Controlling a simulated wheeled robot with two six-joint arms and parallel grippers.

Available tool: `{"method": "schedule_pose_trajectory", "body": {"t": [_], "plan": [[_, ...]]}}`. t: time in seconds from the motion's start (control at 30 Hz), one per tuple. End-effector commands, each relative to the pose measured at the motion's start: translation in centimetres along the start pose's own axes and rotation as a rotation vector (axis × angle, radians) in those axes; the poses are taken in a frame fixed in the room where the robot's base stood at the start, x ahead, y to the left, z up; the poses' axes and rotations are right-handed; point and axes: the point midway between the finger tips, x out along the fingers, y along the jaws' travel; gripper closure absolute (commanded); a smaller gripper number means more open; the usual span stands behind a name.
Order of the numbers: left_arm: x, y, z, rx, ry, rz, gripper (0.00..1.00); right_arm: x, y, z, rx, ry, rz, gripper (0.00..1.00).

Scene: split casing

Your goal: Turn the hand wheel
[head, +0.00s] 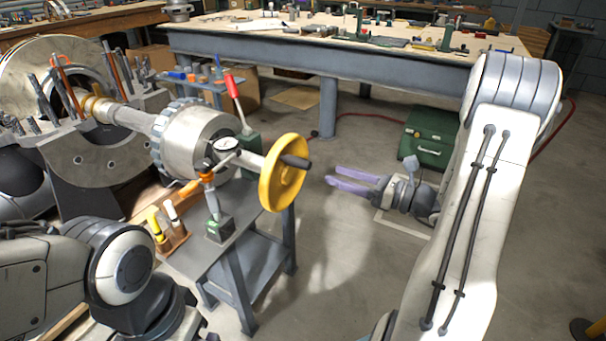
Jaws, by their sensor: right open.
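The yellow hand wheel (272,185) stands upright on the end of a shaft, with a dark handle (295,161) sticking out to the right. The wheel sits above a small grey stand (222,268). My right gripper (332,179) has two purple fingers that point left toward the wheel. They are spread apart with nothing between them, and a gap separates them from the wheel in the picture. My left arm shows at the lower left, but its gripper fingers are not visible.
A dial gauge (226,144) on a green-based holder (219,229) stands close to the wheel. A red-knobbed lever (234,86) rises behind. The split casing (105,158) is at left. A green toolbox (430,136) is on the floor. Open floor lies right of the stand.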

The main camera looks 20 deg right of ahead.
Motion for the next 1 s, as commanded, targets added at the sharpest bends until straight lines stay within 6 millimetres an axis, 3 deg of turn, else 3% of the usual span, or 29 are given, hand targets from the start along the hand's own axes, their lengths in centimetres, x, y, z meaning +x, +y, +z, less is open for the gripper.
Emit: {"method": "schedule_pose_trajectory", "body": {"t": [0.53,0.7,1.0], "plan": [[1.1,-0.1,0.1,0.000,0.000,0.000,0.00,8.8,0.2,-0.1,-0.002,0.003,0.006,0.37],[1.1,-0.1,0.1,0.000,0.000,0.000,0.00,10.0,0.1,0.0,-0.002,0.002,0.003,0.37],[1.1,-0.1,0.1,0.000,0.000,0.000,0.00,10.2,0.1,0.0,-0.002,0.003,0.002,0.37]]}}
